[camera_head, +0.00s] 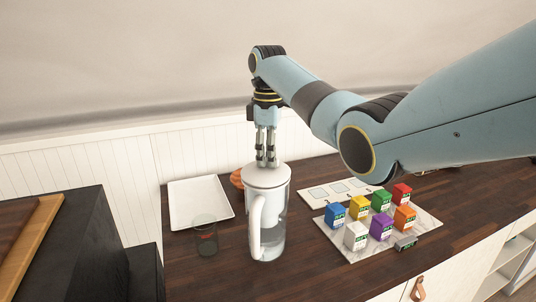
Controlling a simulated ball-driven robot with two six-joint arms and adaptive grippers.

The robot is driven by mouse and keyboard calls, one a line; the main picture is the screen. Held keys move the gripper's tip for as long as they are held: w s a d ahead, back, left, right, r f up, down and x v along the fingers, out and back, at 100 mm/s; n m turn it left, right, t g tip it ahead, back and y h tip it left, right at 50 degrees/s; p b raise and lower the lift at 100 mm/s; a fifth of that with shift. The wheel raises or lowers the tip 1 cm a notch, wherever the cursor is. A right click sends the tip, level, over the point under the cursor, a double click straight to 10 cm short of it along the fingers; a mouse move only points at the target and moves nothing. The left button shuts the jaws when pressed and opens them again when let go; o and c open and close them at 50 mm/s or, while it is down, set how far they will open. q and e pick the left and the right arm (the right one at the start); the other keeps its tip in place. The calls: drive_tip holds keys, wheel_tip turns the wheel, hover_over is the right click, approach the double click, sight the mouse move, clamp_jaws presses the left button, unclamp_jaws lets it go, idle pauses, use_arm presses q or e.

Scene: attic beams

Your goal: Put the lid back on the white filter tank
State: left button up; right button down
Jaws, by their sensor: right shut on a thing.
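The white filter tank (256,228) is a tall jug with a white handle on its left and a partly clear body. It stands upright on the dark wood counter. The round white lid (262,179) is at the tank's top, lined up with the rim; I cannot tell whether it rests fully seated. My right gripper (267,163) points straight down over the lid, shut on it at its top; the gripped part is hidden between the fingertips. My left gripper is not in view.
An empty white tray (201,199) and a clear glass (206,238) stand left of the tank. Several small coloured boxes (380,226) sit on a marble board (424,225) to the right. A round orange-brown thing (237,178) is behind the tank. Dark boxes fill the left front.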

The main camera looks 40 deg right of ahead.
drive_tip(key=shift+f, duration=0.3)
